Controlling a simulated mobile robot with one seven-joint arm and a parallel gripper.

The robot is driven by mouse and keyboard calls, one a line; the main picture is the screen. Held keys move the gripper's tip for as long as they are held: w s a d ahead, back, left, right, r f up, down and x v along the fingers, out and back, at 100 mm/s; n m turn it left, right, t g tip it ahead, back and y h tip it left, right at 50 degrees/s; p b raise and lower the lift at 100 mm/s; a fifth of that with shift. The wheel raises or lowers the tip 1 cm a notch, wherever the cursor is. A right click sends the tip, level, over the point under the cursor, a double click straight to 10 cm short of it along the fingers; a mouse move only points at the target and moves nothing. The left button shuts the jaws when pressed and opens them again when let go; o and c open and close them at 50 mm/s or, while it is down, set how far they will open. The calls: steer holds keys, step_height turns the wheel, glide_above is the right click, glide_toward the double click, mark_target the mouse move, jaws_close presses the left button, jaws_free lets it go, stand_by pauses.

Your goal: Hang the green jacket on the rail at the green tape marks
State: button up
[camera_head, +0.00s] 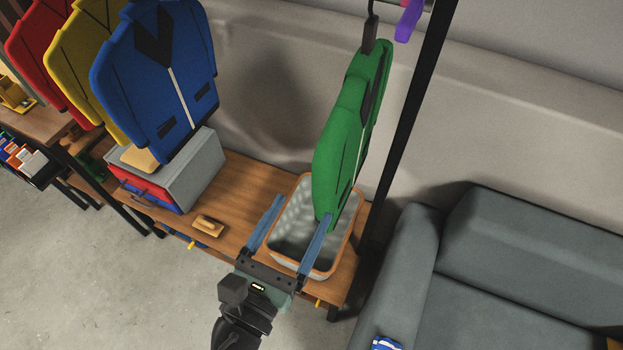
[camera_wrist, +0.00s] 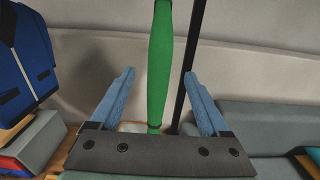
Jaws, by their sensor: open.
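The green jacket (camera_head: 350,135) hangs upright and almost edge-on at the upper middle of the head view, below a dark hook (camera_head: 370,35). The hook's top and most of the rail lie beyond the picture's upper edge. I see no green tape marks. My gripper (camera_head: 304,208) is open, below the jacket, its right fingertip overlapping the jacket's lower end in the picture. In the wrist view the jacket (camera_wrist: 160,65) shows as a narrow green strip between the two blue fingers, apart from both; its depth relative to them is unclear.
A blue jacket (camera_head: 160,75), yellow jacket (camera_head: 75,55) and red jacket (camera_head: 40,60) hang at left. A basket (camera_head: 290,235) stands on the wooden bench (camera_head: 250,190) beneath the green jacket. A black post (camera_head: 412,110) and a grey sofa (camera_head: 500,260) are at right. A purple piece (camera_head: 408,20) shows near the top.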

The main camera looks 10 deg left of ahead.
mark_target(330, 158)
steer(key=p+x, duration=0.3)
steer(key=x, duration=0.9)
steer(key=shift+w+d, duration=0.15)
steer(key=shift+w, duration=0.1)
jaws_close()
